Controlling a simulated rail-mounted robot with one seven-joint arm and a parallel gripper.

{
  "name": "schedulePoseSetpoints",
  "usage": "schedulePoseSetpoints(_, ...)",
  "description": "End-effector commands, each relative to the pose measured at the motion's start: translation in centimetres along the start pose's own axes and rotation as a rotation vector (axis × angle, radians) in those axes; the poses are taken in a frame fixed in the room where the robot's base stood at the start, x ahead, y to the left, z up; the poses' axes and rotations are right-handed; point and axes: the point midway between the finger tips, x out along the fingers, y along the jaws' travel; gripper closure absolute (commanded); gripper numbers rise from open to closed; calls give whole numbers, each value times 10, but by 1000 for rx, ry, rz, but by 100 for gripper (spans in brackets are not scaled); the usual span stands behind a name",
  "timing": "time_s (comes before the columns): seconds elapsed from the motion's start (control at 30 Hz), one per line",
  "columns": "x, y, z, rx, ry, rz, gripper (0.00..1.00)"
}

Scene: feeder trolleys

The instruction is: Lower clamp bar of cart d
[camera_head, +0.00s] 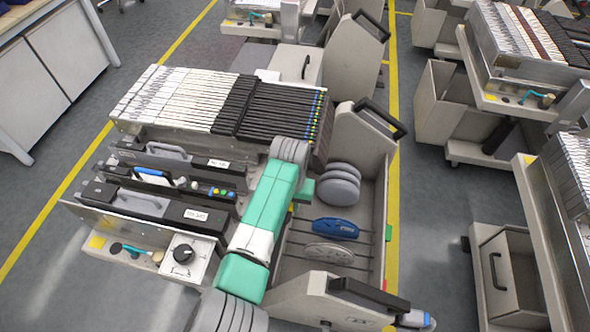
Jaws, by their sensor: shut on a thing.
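The nearest feeder trolley (140,225) fills the middle of the view. No cart letter is readable, so I cannot tell which cart is d. A row of white and black feeders (215,105) lies across its top. A pale bar (165,132) runs along their near ends; I cannot tell whether it is the clamp bar. A small turquoise lever (133,249) sits on the trolley's front panel, left of a black knob (183,254). My green and white arm reaches up over the trolley's right side to the feeders. My gripper is hidden behind the arm's grey far end.
An open bin (380,215) with grey and blue reels (336,229) is right of my arm. Further trolleys stand at the right (525,65) and back (252,25). A white cabinet (45,75) is at upper left. Free floor lies left, along a yellow line.

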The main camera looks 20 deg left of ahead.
Motion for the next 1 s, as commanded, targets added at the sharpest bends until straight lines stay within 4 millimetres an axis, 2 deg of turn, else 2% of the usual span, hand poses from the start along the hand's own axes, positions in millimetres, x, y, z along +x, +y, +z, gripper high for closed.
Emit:
schedulePoseSetpoints(0.3,-19,-16,0,-3,1,-1,100)
schedulePoseSetpoints(0.53,-19,-19,0,-2,0,-2,100)
schedulePoseSetpoints(0.8,-31,-35,1,-4,-1,-4,100)
schedulePoseSetpoints(1.0,-31,-38,1,-4,-1,-3,100)
